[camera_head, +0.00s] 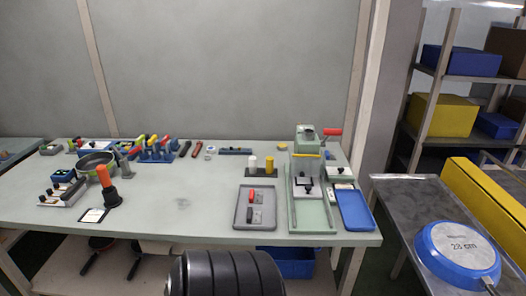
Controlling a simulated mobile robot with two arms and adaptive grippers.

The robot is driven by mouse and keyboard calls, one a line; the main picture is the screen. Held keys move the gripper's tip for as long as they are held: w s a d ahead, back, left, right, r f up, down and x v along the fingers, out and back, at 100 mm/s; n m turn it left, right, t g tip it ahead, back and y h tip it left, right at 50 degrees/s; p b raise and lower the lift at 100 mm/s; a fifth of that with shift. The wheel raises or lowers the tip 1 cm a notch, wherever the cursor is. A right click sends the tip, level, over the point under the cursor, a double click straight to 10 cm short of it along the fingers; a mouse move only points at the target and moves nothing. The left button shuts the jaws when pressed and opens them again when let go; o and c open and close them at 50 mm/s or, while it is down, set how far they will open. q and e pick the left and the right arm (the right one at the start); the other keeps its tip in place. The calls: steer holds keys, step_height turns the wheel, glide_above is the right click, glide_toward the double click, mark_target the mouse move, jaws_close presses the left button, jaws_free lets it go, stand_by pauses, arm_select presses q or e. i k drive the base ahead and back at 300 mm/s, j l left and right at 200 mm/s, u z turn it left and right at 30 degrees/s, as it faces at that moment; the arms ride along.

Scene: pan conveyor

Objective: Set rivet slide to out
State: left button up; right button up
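The rivet station stands at the right end of the workbench. It has a pale green press (306,139) with a red handle (332,132) at the back. A long green slide bed (312,216) runs from the press toward the front edge. A light carriage with a dark clamp (307,186) sits on the bed, in front of the press. It is too small to tell exactly how far along its travel the slide stands. Neither of my grippers is in view.
White and yellow cylinders stand behind. A blue pan (458,253) lies on the right-hand table. The bench's front middle is clear.

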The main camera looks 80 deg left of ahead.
mark_target(308, 186)
steer(key=u, duration=2.05)
